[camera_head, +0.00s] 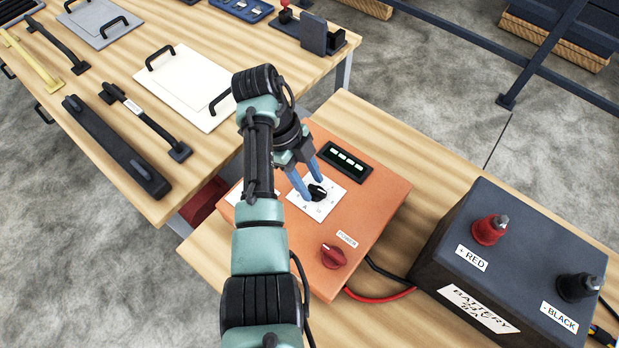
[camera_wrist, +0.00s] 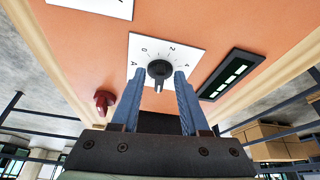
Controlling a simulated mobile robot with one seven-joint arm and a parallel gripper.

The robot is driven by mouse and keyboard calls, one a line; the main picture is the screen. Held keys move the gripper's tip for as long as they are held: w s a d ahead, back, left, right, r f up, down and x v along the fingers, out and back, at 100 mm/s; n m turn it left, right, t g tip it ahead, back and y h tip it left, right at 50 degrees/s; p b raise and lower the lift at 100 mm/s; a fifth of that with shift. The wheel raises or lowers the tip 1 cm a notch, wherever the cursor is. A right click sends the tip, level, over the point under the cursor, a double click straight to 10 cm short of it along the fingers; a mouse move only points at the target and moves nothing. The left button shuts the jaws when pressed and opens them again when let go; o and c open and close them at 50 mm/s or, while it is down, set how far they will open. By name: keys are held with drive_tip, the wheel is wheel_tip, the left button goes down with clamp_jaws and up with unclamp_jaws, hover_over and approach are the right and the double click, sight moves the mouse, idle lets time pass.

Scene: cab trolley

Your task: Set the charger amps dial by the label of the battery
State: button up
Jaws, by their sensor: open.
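The orange charger (camera_head: 378,202) stands on the right-hand wooden table. Its black amps dial (camera_head: 318,192) sits on a white scale plate (camera_head: 331,203). In the wrist view the dial (camera_wrist: 159,69) has 0, 2, 4 and A legible around it; its exact setting is unclear. My gripper (camera_head: 312,186) is open, with one blue finger on each side of the dial; in the wrist view the fingertips (camera_wrist: 159,74) flank it. I cannot tell whether they touch it. The dark battery (camera_head: 505,258) bears a white label (camera_head: 478,308) reading BATTERY; its second line is too small to read surely.
A red power knob (camera_head: 333,256) and a display with green bars (camera_head: 346,159) are on the charger. Red (camera_head: 490,229) and black (camera_head: 577,287) terminals top the battery. Cables (camera_head: 385,296) run between charger and battery. The left table (camera_head: 205,158) holds panels and handles.

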drive_tip(key=p+v, duration=0.5)
drive_tip(key=v, duration=0.8)
drive_tip(key=shift+f, duration=0.1)
